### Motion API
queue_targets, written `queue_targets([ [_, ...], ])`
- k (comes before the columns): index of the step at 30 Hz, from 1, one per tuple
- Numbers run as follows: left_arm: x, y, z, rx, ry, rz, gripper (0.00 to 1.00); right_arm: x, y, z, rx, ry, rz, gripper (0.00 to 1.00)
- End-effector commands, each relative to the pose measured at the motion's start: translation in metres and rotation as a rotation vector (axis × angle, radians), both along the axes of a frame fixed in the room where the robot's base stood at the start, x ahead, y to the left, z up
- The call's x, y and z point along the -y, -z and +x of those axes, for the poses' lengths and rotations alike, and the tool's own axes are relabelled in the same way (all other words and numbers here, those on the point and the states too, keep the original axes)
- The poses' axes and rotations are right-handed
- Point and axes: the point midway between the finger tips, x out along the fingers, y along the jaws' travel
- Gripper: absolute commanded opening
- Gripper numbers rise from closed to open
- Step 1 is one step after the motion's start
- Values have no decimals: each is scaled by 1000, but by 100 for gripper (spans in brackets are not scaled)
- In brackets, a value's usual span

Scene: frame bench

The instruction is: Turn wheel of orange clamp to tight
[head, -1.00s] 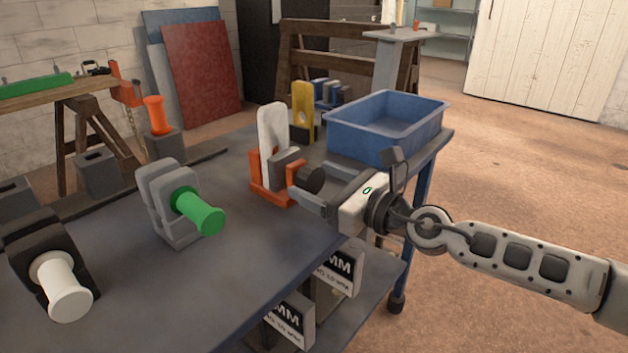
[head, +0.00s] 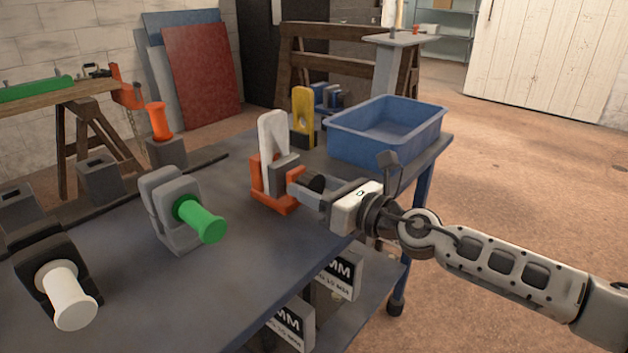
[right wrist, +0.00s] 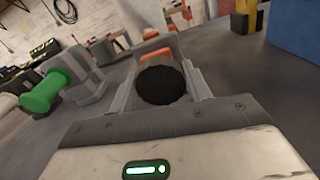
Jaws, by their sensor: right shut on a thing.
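The orange clamp (head: 274,192) stands on the dark bench, with a grey jaw block and a pale upright plate (head: 273,138) behind it. Its wheel (head: 316,182) is a dark round knob on the side facing my right arm. My right gripper (head: 313,186) is at the wheel with one finger on each side, shut on it. In the right wrist view the black wheel (right wrist: 162,85) sits between the two fingers, and a bit of orange shows behind it. The wheel's turn angle cannot be told. My left gripper is not in view.
A blue bin (head: 385,132) stands behind my right gripper at the bench's far corner. A yellow piece (head: 303,112) is behind the clamp. A grey holder with a green handle (head: 201,220) and one with a white handle (head: 68,294) stand to the left.

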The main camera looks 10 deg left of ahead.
Motion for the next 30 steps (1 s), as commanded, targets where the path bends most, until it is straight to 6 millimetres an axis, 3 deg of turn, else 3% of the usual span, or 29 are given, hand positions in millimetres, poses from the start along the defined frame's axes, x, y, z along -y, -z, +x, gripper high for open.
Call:
queue_targets([
  [2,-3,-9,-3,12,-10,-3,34,0,0,0,-31,0,20,26],
  [9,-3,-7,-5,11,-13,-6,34,0,1,0,-31,0,20,26],
  [10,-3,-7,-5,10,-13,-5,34,0,1,0,-31,0,20,54],
  [12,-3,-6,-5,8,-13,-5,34,0,1,0,-31,0,20,70],
  [23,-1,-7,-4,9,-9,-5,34,5,0,-2,-30,1,19,70],
  [30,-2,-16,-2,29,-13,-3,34,40,1,-25,-33,3,18,70],
])
